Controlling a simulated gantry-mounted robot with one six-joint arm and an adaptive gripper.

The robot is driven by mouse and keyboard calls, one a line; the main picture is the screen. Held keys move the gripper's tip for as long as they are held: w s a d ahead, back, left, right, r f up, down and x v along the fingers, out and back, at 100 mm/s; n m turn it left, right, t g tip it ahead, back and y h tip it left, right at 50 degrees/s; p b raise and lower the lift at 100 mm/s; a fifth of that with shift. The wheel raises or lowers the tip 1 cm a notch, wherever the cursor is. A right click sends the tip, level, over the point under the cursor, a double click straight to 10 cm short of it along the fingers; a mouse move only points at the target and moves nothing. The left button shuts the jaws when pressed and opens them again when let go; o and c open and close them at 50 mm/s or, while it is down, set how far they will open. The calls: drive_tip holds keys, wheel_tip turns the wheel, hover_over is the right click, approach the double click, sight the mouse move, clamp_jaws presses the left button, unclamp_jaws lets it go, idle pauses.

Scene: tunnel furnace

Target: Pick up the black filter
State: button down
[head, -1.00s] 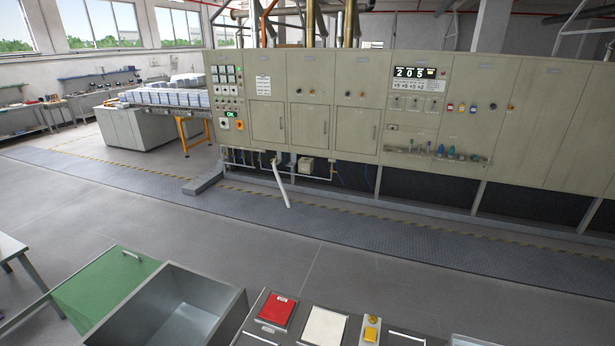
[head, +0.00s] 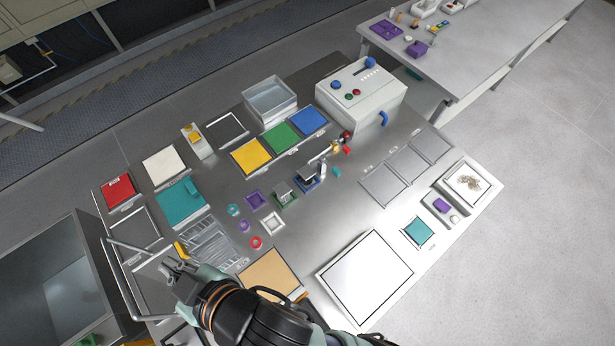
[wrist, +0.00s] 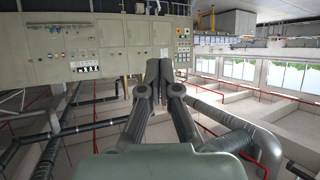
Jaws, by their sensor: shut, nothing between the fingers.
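My gripper (head: 172,266) is at the lower left of the table in the head view, near a clear grated tray (head: 212,243). In the wrist view its fingers (wrist: 160,68) are together with nothing between them, pointing toward the furnace wall. I cannot clearly make out a black filter. A dark-edged square with a grey middle (head: 227,130) lies near the table's back edge, left of an open metal bin; I cannot tell if it is the filter. My gripper is well apart from it. My arm hides part of the table's front.
Red (head: 118,192), yellow (head: 251,156), green (head: 281,139) and blue (head: 309,121) squares lie on the table. Small coloured rings and blocks crowd the middle. A white control box (head: 360,95) stands at the back right. A metal bin (head: 270,102) and a bent metal rail (head: 125,280) rise above the surface.

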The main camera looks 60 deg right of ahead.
drive_tip(key=c, duration=1.9)
unclamp_jaws()
drive_tip(key=o, duration=1.7)
